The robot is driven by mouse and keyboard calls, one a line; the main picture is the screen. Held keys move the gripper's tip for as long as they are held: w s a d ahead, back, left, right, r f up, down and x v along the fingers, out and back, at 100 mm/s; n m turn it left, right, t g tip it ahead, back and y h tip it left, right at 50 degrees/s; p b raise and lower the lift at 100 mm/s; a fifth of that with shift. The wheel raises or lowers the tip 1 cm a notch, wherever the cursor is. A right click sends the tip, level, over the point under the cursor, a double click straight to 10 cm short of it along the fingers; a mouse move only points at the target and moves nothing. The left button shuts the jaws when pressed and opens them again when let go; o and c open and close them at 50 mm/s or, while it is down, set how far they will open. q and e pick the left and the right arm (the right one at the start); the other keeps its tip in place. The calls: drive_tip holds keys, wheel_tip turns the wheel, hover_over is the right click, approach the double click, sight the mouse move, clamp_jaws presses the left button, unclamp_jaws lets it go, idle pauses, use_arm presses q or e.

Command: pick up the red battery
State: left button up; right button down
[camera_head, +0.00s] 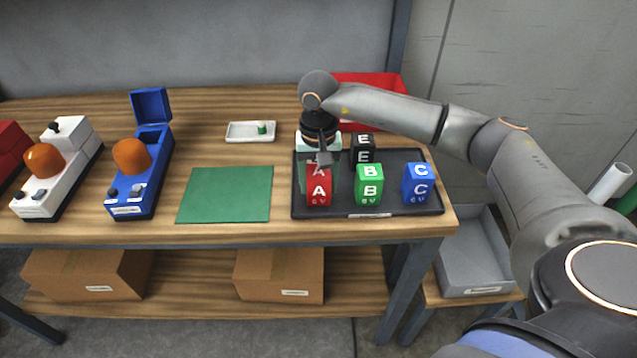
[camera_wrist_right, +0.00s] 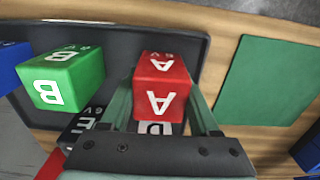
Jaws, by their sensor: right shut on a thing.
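The red battery (camera_head: 319,188), marked A, stands at the front left of the black tray (camera_head: 402,155). My right gripper (camera_head: 319,182) reaches down over it from above and is shut on it. In the right wrist view the red battery (camera_wrist_right: 162,85) sits between the two fingers of the right gripper (camera_wrist_right: 162,95). I cannot tell whether it is clear of the tray. My left gripper is not in view.
A green battery (camera_head: 369,186) and a blue battery (camera_head: 418,183) stand to the right in the tray, with a black battery (camera_head: 362,148) behind. A green mat (camera_head: 225,194) lies bare to the left. A small white tray (camera_head: 251,131) and a red bin (camera_head: 380,82) are farther back.

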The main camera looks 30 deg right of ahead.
sight(318, 172)
drive_tip(key=shift+r, duration=0.45)
wheel_tip(318, 172, up, 2)
drive_tip(key=shift+a+r, duration=0.15)
drive_tip(key=shift+r, duration=0.05)
drive_tip(key=s+a+r+b, duration=0.2)
drive_tip(key=s+a+r, duration=0.7)
drive_tip(key=a, duration=0.1)
drive_tip(key=shift+s+r, duration=0.25)
drive_tip(key=shift+s, duration=0.05)
drive_tip(key=shift+w, duration=0.1)
